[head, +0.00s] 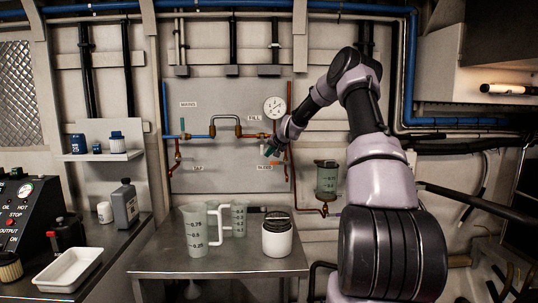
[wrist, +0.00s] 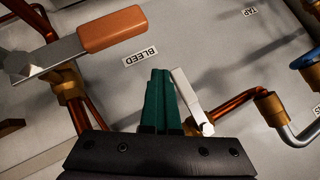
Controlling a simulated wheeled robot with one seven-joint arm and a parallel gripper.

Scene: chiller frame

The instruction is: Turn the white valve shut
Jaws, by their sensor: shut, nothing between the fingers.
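The white valve shows in the wrist view as a flat white lever (wrist: 188,92) on a short fitting. It slants up and left from its pivot, steeply across the copper pipe (wrist: 238,105) beside it. My gripper (wrist: 158,74) has its green fingers shut and empty, just left of the lever. The fingers lie close alongside it; I cannot tell whether they touch. In the head view my gripper (head: 270,150) is at the right part of the pipe panel (head: 228,178), and I cannot make out the white lever there.
In the wrist view an orange-handled lever (wrist: 112,28) is up left, near the BLEED label (wrist: 140,57). A blue handle (wrist: 308,59) is at the right edge. In the head view a gauge (head: 275,107) sits above my gripper; a bench (head: 170,262) with jugs (head: 194,230) stands below.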

